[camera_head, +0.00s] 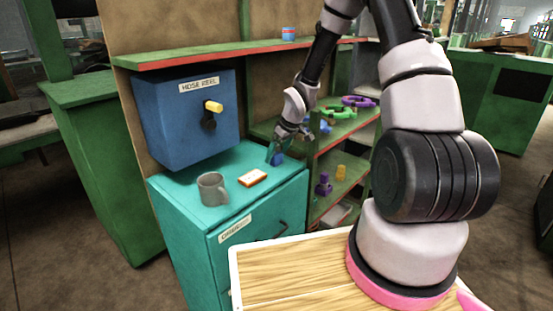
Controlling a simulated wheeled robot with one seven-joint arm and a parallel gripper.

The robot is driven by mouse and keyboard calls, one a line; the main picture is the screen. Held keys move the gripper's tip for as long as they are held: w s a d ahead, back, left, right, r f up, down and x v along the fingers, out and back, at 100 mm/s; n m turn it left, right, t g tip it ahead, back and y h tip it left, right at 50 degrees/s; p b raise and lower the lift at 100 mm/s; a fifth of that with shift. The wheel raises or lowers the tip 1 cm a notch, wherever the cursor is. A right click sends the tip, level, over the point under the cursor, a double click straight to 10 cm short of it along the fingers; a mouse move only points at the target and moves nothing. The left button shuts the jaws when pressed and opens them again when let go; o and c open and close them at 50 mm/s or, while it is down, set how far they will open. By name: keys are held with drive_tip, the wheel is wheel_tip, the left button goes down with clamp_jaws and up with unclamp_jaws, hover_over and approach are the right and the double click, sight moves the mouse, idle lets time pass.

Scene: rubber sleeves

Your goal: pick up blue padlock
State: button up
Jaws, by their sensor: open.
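A grey mug (212,189) and an orange-and-white box (252,178) stand on the cabinet top. A blue hose reel box (186,118) is behind. Green shelves (345,130) at right hold rings, a purple item (323,184) and a yellow item (341,172).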

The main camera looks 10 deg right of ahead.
drive_tip(key=shift+w+a+f, duration=0.2)
drive_tip(key=shift+f, duration=0.45)
clamp_jaws()
